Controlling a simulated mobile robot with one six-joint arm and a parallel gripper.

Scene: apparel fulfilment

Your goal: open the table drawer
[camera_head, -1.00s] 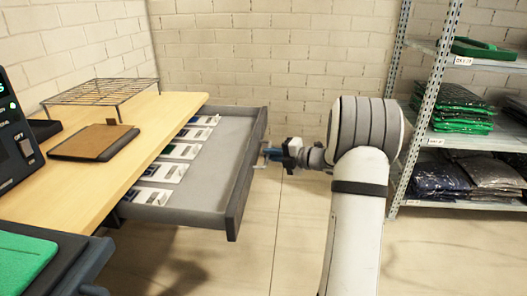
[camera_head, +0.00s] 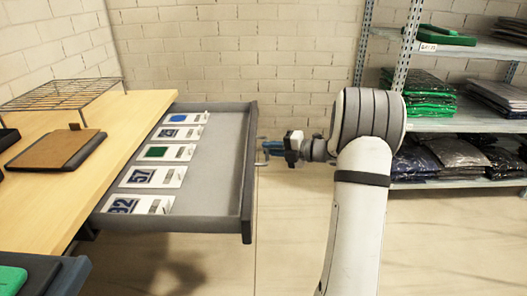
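The grey table drawer (camera_head: 218,182) stands pulled well out from under the wooden table (camera_head: 60,190). Several labelled cards lie in a row along its left side, and the rest of its floor is bare. My gripper (camera_head: 268,150) is at the right of the drawer's front panel, level with the handle (camera_head: 262,160). Its blue fingertips are at or very near the handle. The fingers are too small in view to tell whether they are closed on it.
A wire rack (camera_head: 62,94) and a brown clipboard (camera_head: 58,149) lie on the table. A metal shelf (camera_head: 455,125) with green and dark packed garments stands at the right. The floor (camera_head: 310,240) in front of the drawer is clear.

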